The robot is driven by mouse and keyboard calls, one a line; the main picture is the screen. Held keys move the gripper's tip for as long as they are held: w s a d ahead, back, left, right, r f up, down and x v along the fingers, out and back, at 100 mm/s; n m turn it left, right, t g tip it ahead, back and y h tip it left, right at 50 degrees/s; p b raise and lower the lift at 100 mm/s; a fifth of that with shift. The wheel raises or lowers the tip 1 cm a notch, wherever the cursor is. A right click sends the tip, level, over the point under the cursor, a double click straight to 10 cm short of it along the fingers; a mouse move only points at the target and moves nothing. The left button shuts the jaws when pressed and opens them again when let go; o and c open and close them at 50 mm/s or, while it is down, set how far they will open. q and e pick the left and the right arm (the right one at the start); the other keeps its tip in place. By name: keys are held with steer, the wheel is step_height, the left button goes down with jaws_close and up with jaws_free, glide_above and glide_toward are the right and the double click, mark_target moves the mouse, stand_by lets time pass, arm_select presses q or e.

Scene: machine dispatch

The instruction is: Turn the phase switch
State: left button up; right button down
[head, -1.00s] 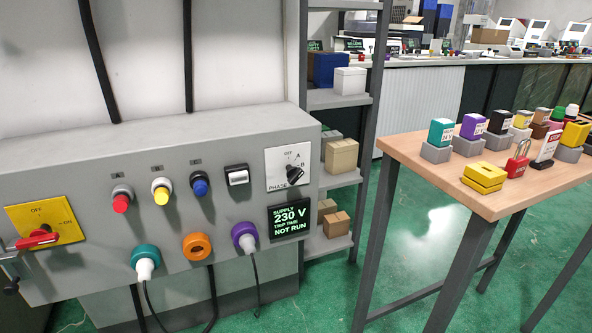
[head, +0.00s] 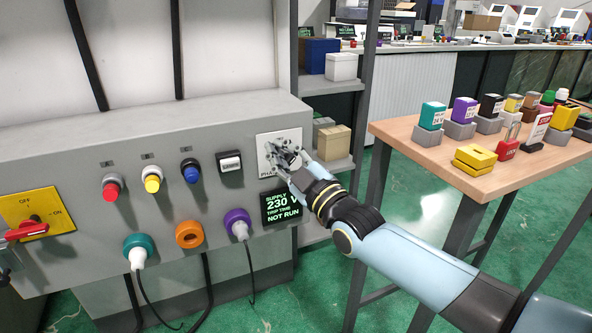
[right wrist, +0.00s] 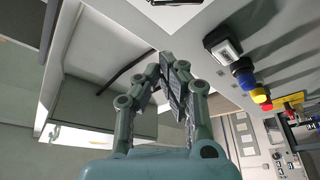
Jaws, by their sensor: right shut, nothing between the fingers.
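The phase switch's white plate (head: 262,140) is at the upper right of the grey panel in the head view. My right gripper (head: 276,156) is in front of this plate, its fingers shut and empty. The fingers and wrist hide the knob and most of the lettering, so I cannot tell the knob's position or whether the fingers touch it. In the right wrist view the closed fingers (right wrist: 172,62) point up the picture, and a white plate edge shows at the top. My left gripper is not in view.
Below the switch is a display (head: 281,206) reading 230 V, NOT RUN. A wooden table (head: 405,133) with coloured blocks and a red padlock stands at right.

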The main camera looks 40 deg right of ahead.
mark_target(288, 155)
steer(key=d+f, duration=0.1)
steer(key=w+d+f+b, duration=0.1)
steer(key=shift+w+d+f, duration=0.2)
steer(key=shift+w+d, duration=0.1)
steer(key=shift+d, duration=0.1)
